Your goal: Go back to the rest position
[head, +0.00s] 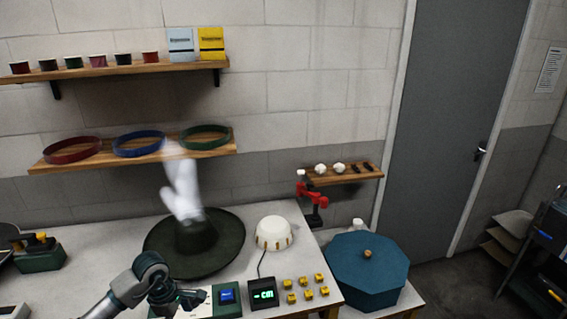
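My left arm comes in at the bottom left, and its dark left gripper (174,300) is over the front of the table. Its fingers are small and dark, so I cannot tell if they are open or shut. It is apart from the dark wide-brimmed hat (222,258), which lies on the table behind it. A blurred white plume (182,185) rises in front of the wall above the hat and hides part of its crown. My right gripper is not in view.
A white dome (274,233) stands right of the hat, with a green-lit display (264,295) and several yellow blocks (307,293) in front. A blue button box (227,297) is near my gripper. A blue octagonal box (367,268) stands at right. Wall shelves (135,152) hold colored bands.

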